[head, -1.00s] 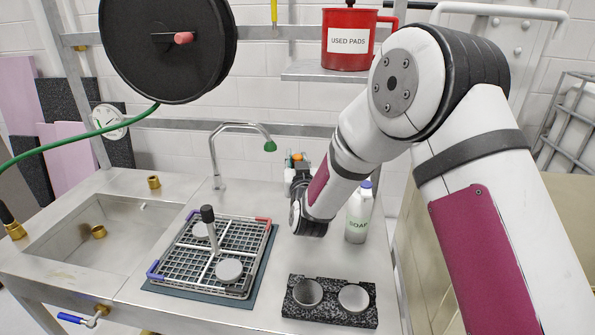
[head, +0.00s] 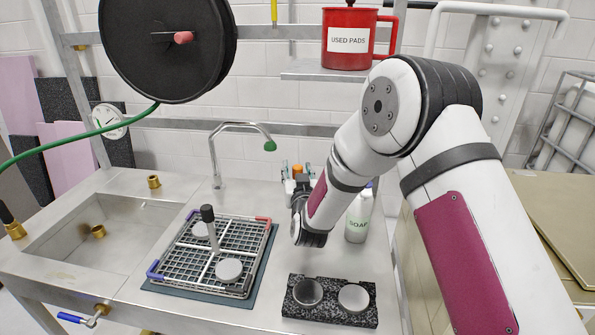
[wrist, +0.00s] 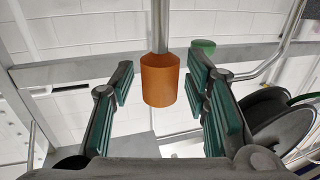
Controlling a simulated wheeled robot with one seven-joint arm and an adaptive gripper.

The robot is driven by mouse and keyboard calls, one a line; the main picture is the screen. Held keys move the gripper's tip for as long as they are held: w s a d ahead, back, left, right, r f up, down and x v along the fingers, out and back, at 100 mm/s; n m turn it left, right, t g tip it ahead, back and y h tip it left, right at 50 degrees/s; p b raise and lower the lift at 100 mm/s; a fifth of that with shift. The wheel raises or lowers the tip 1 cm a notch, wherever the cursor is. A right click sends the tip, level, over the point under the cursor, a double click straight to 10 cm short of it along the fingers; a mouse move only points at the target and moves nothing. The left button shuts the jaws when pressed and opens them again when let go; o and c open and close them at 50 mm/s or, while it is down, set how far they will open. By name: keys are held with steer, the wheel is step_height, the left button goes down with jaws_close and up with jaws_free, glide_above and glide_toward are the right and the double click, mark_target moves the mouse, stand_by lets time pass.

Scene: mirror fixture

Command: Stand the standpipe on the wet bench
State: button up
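A grey pipe with an orange end piece (wrist: 160,80), which I take to be the standpipe, shows in the wrist view. The orange end also shows in the head view (head: 297,169), behind my wrist near the back of the wet bench (head: 190,318). My gripper (wrist: 165,92) is open, with its green-padded fingers on either side of the orange end. Gaps show on both sides, and the pipe is not gripped. The pipe's other end is out of the wrist view and hidden behind my wrist in the head view.
A wire rack (head: 246,262) with a black-topped post stands left of my gripper. A black speckled block (head: 330,313) is in front, and a soap bottle (head: 357,222) stands close right. A tap (head: 214,160) rises behind. The sink (head: 75,225) is at left.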

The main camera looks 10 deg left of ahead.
steer(key=shift+r, duration=0.2)
steer(key=v, duration=1.2)
steer(key=shift+r, duration=0.1)
steer(key=s+d+r+g+h, duration=0.1)
steer(key=s+d+r+g, duration=0.65)
steer(key=d+r, duration=0.35)
steer(key=s+d+m+g+h, duration=0.1)
steer(key=s+d+g, duration=0.2)
steer(key=s+d, duration=0.4)
steer(key=s+d+m+g+h, duration=0.1)
steer(key=s+d, duration=0.6)
steer(key=s, duration=1.6)
steer(key=g+h, duration=0.1)
steer(key=g, duration=0.1)
steer(key=shift+d+r+m+g, duration=0.15)
steer(key=shift+r+m+g, duration=0.15)
steer(key=shift+r+g, duration=0.05)
